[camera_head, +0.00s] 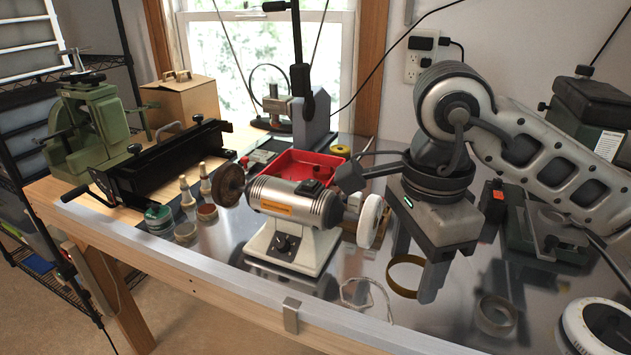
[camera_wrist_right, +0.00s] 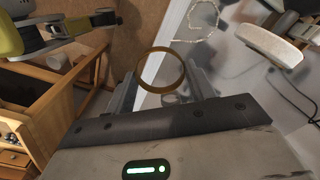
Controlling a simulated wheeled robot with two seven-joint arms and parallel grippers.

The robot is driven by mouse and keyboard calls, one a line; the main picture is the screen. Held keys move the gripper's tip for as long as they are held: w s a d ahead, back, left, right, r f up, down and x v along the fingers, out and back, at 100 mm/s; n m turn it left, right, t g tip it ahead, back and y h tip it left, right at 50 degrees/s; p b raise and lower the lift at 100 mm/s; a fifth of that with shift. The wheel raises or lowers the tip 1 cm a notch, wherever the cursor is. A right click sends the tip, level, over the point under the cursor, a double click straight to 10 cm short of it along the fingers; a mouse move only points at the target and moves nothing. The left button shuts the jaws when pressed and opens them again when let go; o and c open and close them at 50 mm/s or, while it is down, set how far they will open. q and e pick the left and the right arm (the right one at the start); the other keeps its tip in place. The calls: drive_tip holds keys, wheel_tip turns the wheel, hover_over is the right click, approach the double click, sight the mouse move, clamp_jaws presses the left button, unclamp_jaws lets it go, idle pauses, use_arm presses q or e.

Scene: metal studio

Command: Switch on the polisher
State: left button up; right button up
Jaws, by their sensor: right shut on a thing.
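The polisher (camera_head: 298,205) stands on the metal bench in the head view, with a grey motor body and a white base. A dark switch (camera_head: 309,188) is on its top and a black knob (camera_head: 282,243) on its base front; I cannot tell whether it is on. It has a brown wheel (camera_head: 228,184) at left and a white wheel (camera_head: 370,221) at right. The white wheel also shows in the right wrist view (camera_wrist_right: 268,42). My right gripper (camera_head: 430,282) is shut on a brass ring (camera_head: 403,291), right of the polisher. My left gripper is out of view.
A red tray (camera_head: 290,160) sits behind the polisher. White and brown cones and small jars stand to its left, near a green and black machine (camera_head: 90,130). A pale chain (camera_head: 364,296) lies in front. A round white-rimmed object (camera_head: 575,330) is at front right.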

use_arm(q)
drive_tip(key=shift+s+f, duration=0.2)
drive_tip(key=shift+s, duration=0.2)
